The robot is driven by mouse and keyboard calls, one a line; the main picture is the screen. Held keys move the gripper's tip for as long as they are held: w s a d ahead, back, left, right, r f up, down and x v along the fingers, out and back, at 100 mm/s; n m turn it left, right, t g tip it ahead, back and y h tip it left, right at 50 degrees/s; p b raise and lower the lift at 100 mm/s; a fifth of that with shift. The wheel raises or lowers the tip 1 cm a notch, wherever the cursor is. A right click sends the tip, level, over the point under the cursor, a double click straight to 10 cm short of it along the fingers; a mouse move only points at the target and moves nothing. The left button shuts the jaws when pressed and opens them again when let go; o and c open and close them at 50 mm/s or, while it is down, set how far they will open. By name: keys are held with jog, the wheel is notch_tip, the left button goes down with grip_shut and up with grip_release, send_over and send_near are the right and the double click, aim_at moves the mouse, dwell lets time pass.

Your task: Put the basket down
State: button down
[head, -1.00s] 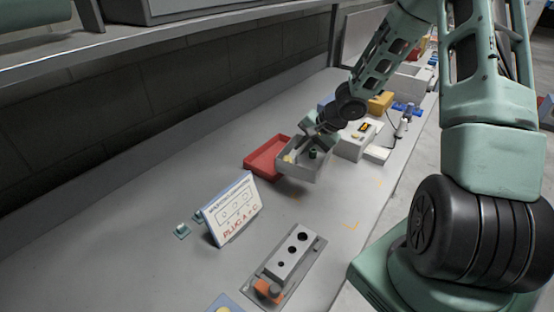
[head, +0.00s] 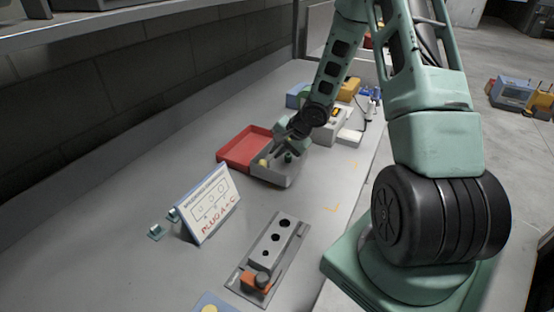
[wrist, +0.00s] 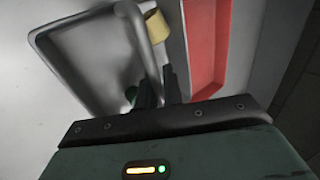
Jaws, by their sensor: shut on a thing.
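The basket (head: 287,178) is a grey open box with a yellow piece and a dark green piece inside. It is in the middle of the head view, at the near right side of the red tray, low at the bench top; whether its base touches the bench is hard to tell. My gripper (head: 288,143) is above it. In the wrist view the basket's grey rim (wrist: 62,68) fills the left, and my gripper (wrist: 158,90) is shut on the bar-like handle (wrist: 153,62). The grip itself is partly hidden by the fingers.
The red tray (head: 236,149) lies against or very close to the basket. A tilted sign (head: 207,204) and a grey block with holes (head: 273,245) stand nearer on the bench (head: 130,270). A pale device (head: 332,127) stands behind. Bare bench lies in front of the basket.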

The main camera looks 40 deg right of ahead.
jog(key=shift+f, duration=1.05)
jog(key=shift+f, duration=0.2)
jog(key=c, duration=1.5)
grip_release()
jog(key=shift+c, duration=0.2)
